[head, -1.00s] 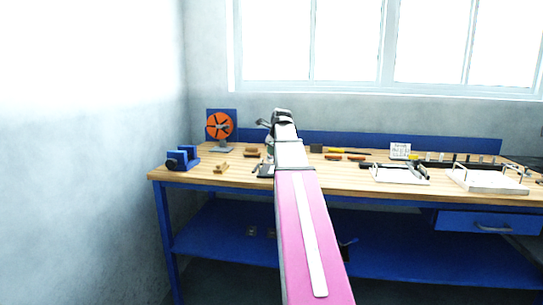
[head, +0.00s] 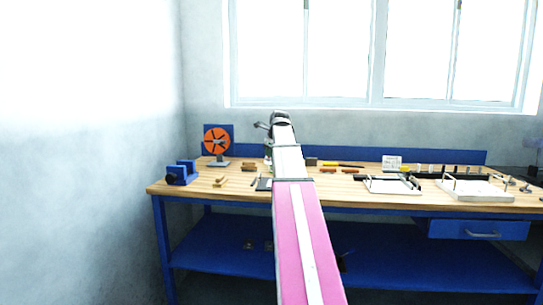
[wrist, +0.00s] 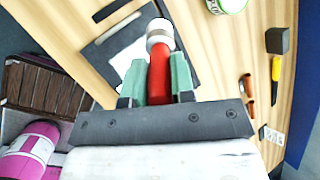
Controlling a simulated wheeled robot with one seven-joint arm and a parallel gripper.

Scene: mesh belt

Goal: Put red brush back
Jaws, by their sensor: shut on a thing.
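The red brush (wrist: 159,78) is in the wrist view, with a pale metal collar (wrist: 160,36) and its head toward the top of the picture. My gripper (wrist: 160,70) is shut on its red handle, one green finger on each side. Beyond the brush lies a dark mat (wrist: 185,72) with pale shapes on it. I cannot tell whether the brush touches it. The brush is hidden there.
The wooden bench (head: 340,187) carries a blue vise (head: 181,173) and an orange wheel (head: 215,141) at left. White trays (head: 391,186) stand at right. A dark block (wrist: 278,40) and a yellow-handled tool (wrist: 276,70) lie right of the brush.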

